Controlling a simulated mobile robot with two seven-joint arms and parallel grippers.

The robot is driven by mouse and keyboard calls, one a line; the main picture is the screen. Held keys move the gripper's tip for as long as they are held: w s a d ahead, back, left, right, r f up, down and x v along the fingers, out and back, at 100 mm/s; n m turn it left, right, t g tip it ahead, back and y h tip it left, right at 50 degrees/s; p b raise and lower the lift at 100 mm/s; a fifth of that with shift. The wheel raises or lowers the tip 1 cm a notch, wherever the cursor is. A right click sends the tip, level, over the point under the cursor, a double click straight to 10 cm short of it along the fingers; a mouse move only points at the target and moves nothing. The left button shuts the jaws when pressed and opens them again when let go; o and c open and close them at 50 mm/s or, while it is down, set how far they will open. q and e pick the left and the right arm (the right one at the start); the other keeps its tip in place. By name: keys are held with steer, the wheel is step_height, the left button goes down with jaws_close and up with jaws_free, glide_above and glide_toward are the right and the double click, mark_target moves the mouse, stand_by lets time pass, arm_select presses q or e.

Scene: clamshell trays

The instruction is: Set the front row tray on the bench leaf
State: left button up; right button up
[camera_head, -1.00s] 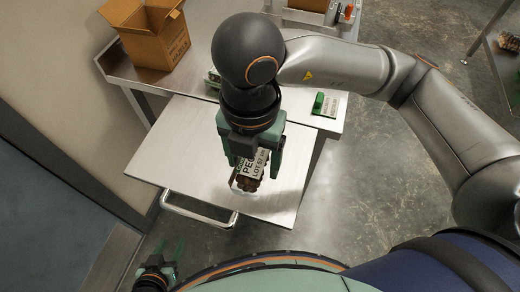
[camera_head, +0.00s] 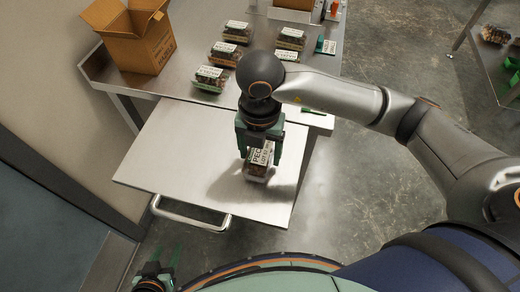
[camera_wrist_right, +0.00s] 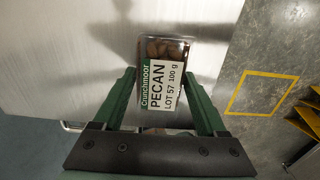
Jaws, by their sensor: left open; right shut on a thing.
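A clear clamshell tray of pecans with a white and green label (camera_head: 259,160) is between the fingers of my right gripper (camera_head: 259,150). In the right wrist view the tray (camera_wrist_right: 163,75) reads "PECAN LOT 57 100 g", and my right gripper (camera_wrist_right: 165,105) has a green finger at each side of it. The tray is over the front right part of the metal bench leaf (camera_head: 180,160). I cannot tell whether its base touches the leaf. My left gripper (camera_head: 160,265) is open and empty, low at the left, clear of the leaf.
Several labelled trays, one at the front left (camera_head: 208,78), stand on the bench behind the leaf. An open cardboard box (camera_head: 135,45) stands at the bench's left. A green object (camera_head: 318,112) lies near its front right edge. The left of the leaf is bare.

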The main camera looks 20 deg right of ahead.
steer(key=o, duration=1)
steer(key=shift+f, duration=0.15)
steer(key=o, duration=0.4)
step_height(320, 180, up, 12)
steer(key=shift+r+p, duration=0.2)
steer(key=shift+p, duration=0.5)
